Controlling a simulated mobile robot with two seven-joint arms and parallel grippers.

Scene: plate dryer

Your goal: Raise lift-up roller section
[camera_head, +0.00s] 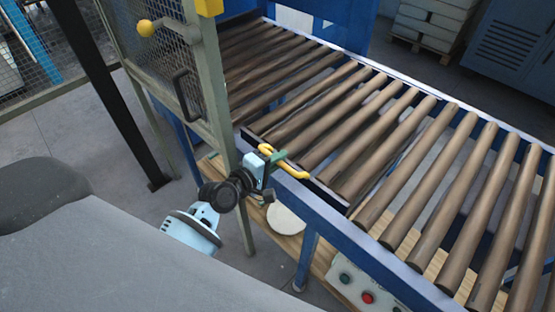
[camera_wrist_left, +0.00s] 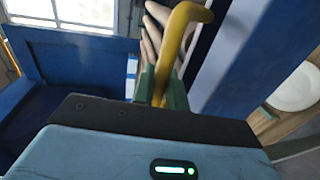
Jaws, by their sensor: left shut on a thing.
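The roller conveyor has a lift-up roller section (camera_head: 335,115) with brown rollers in a blue frame, lying about level with the rollers beside it. A yellow handle (camera_head: 290,168) is at its near edge. My left gripper (camera_head: 268,160) is at the handle, its fingers shut on it. In the left wrist view the yellow handle (camera_wrist_left: 178,45) rises between the green fingertips (camera_wrist_left: 160,90) and bends over at the top. The exact contact is partly hidden by the gripper body. My right gripper is not in view.
A mesh guard door (camera_head: 165,60) with a dark handle and green-grey post stands close to my left arm. A control box (camera_head: 365,290) with buttons is below the conveyor. A white plate (camera_head: 286,219) lies on a wooden shelf underneath.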

